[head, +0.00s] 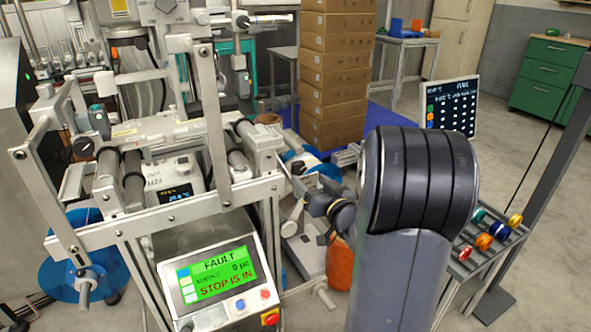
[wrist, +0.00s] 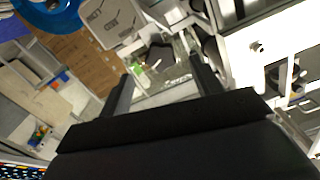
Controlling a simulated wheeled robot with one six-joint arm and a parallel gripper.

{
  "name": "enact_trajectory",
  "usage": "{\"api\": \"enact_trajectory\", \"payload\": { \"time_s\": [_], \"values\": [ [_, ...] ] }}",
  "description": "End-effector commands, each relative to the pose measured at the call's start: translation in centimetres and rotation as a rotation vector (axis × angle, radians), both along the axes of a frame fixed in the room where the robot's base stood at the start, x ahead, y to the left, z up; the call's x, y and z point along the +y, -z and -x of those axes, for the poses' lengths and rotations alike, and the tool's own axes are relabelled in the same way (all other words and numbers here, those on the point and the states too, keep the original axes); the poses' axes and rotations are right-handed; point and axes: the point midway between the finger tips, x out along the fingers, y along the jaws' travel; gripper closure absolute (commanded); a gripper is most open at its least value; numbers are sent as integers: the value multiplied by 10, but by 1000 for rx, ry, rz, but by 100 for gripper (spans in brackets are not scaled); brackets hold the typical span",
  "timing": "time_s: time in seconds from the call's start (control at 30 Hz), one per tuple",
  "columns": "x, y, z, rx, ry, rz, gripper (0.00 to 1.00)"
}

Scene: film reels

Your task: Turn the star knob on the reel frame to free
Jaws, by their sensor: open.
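In the wrist view, a black star-shaped knob (wrist: 160,56) sits on a pale plate beyond my fingertips, with lettering on a strip beside it. My gripper (wrist: 162,84) is open and empty, its two dark fingers apart. The knob shows between the fingers and seems clear of both. In the head view, the pale metal reel frame (head: 105,232) fills the left and middle. I cannot pick out the star knob for certain there. My arm stands at right of centre and hides part of the scene. The knob's setting is too small to read.
A control box (head: 217,273) on the frame reads FAULT and STOP IS IN. A blue reel (head: 75,265) hangs at left. Stacked cartons (head: 335,70) stand behind. A rack of coloured spools (head: 484,242) is right of my arm. Open floor lies at right.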

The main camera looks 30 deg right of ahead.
Motion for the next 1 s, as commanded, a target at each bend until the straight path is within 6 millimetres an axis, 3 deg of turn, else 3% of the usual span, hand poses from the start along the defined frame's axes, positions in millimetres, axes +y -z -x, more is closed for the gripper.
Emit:
{"api": "enact_trajectory", "payload": {
  "time_s": [0.3,0.5,0.93,1.0],
  "values": [
    [3,2,-60,-1,-3,2,38],
    [3,1,-86,-1,-1,2,38],
    [4,0,-96,0,0,1,38],
    [4,0,-96,0,0,2,44]
  ]
}}
